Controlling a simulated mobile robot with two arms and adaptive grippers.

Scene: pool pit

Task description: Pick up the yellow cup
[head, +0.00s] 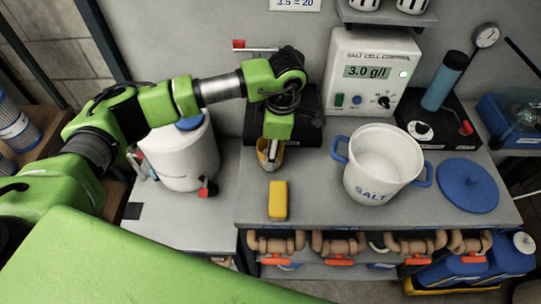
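The yellow cup (263,161) appears as a small yellow shape with a pale inside on the grey counter, just below my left gripper. My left gripper (271,150) points down right at the cup and overlaps its far part. The fingers are small and partly hidden by the gripper's green body, so I cannot tell whether they touch the cup or how far apart they are. My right gripper is not in view.
A yellow block (278,200) lies nearer on the counter (320,205). A white SALT bucket (373,185) with blue handles stands to the right, beside a blue lid (468,185). A white container (181,160) stands left. A salt cell control box (369,75) stands behind.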

